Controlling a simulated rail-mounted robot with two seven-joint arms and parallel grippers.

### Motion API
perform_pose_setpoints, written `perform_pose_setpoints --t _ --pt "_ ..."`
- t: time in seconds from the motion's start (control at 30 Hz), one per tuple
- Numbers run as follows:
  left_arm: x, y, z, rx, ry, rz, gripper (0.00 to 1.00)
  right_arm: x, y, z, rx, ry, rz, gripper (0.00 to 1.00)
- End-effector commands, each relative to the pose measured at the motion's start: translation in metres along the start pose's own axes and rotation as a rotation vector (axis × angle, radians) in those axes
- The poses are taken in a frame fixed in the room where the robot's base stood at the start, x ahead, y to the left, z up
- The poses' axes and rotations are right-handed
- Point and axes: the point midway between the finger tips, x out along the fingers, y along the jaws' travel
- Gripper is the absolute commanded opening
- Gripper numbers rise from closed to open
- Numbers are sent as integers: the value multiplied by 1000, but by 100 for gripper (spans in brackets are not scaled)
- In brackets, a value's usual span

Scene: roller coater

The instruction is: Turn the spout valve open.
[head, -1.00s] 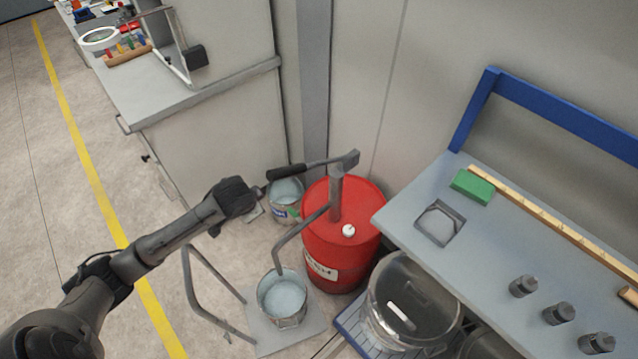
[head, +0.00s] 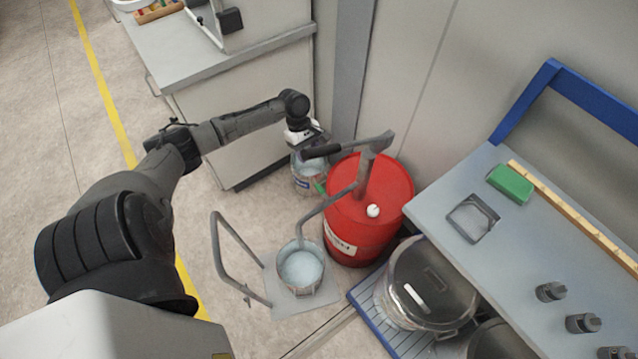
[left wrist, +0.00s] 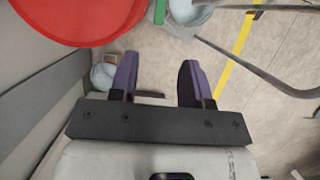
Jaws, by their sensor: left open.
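A bent grey spout pipe (head: 322,212) runs from the post down toward a bucket (head: 301,268). A small green piece (head: 320,187) shows beside the drum; I cannot tell whether it is the valve. A green piece (left wrist: 160,12) also shows beside the drum in the left wrist view. My left gripper (left wrist: 157,80) is open and empty. My right gripper is not in view.
The small can (head: 308,176) stands on the floor behind the drum. The bucket stands on a grey plate (head: 322,298) with a tubular handle (head: 217,250).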

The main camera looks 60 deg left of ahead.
Motion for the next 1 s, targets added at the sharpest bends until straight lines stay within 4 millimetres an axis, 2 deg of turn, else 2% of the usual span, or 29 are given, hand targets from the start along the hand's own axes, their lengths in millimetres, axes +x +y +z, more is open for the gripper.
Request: perform_pose_setpoints --t 0.4,0.6,0.8,1.0 --pt "75 0 0 1 -1 -2 44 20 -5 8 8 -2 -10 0" --pt "106 -1 0 2 -1 -2 44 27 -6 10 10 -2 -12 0" --pt "124 0 0 2 1 -1 44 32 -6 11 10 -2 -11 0" --pt "132 0 0 2 1 -1 44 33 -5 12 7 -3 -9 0"
